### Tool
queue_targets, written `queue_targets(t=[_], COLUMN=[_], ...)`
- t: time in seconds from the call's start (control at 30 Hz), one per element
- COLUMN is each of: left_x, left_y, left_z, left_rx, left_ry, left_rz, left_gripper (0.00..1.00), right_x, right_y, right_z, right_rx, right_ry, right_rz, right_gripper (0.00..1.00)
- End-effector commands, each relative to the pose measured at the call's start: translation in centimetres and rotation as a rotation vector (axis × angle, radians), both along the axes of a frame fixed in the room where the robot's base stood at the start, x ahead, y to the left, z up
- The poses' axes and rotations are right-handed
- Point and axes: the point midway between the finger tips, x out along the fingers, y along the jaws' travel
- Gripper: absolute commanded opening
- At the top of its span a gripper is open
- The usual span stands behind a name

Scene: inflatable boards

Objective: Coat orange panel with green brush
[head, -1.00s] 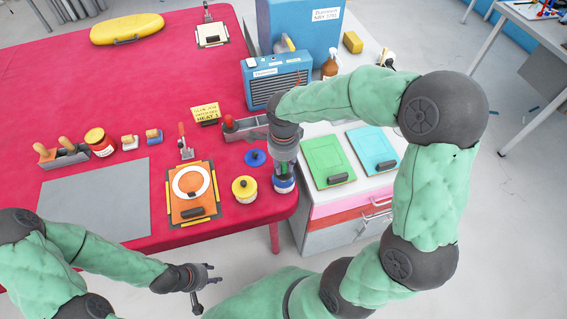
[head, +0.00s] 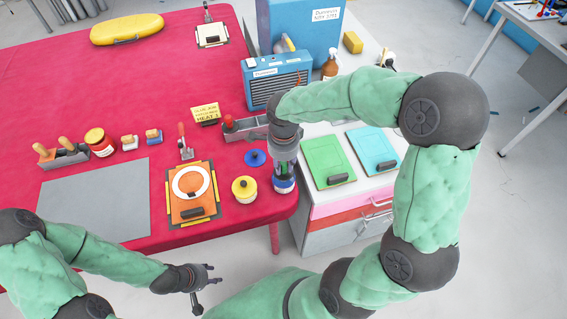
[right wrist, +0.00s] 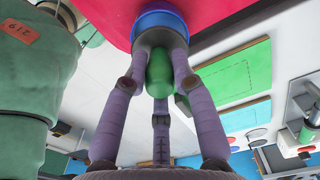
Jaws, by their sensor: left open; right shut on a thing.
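The orange panel (head: 176,209) lies on the red table, with a white ring (head: 176,184) and a dark handle on it. My right gripper (head: 284,172) points down over a blue container (head: 284,186) at the table's front right corner. It is shut on the green brush, whose green handle (right wrist: 160,70) stands between the fingers in the right wrist view. The fingers hide the brush's lower end, and I cannot tell how deep it is in the container. My left gripper (head: 203,286) is open and empty, in front of the table and below the panel.
A red-handled clamp (head: 184,145) stands behind the panel. Green (head: 328,162) and blue (head: 372,150) panels lie on the cabinet at right. The grey mat (head: 95,203) is clear.

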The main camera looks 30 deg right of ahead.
Motion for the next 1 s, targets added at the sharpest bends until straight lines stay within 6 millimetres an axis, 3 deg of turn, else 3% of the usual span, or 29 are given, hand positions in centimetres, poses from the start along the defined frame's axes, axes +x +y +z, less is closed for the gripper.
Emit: queue_targets(t=[1.0], left_x=[0.0], left_y=[0.0], left_z=[4.6], left_rx=[0.0], left_ry=[0.0], left_rz=[0.0], left_gripper=[0.43], right_x=[0.0], right_y=[0.0], right_z=[6.8], right_rx=[0.0], right_ry=[0.0], right_rz=[0.0], right_gripper=[0.01])
